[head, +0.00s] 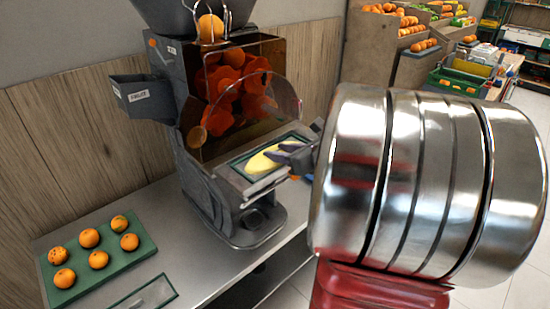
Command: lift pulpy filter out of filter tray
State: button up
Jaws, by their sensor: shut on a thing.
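The juicer (203,200) is a dark grey machine standing on the metal counter. Its filter tray (252,187) sticks out at the front, above the spout area. The pulpy filter (261,161) is a yellow, pulp-covered piece within the green-edged frame of the tray; I cannot tell whether it is raised off it. My gripper (284,156) is dark and small in view, at the right end of the filter, shut on it. My large shiny arm link hides the space to the right of the gripper.
A green tray (101,273) with several oranges lies on the counter (190,280) at the left. A second green-edged tray (148,294) is at the front edge. A clear cover (283,97) and squeezed orange halves (222,85) are above the filter tray. Crates of fruit stand at the back right.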

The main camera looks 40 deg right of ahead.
jog(key=shift+r, duration=0.1)
notch_tip(320, 180, up, 10)
dwell(0.6)
jog(key=shift+s, duration=0.1)
dwell(0.4)
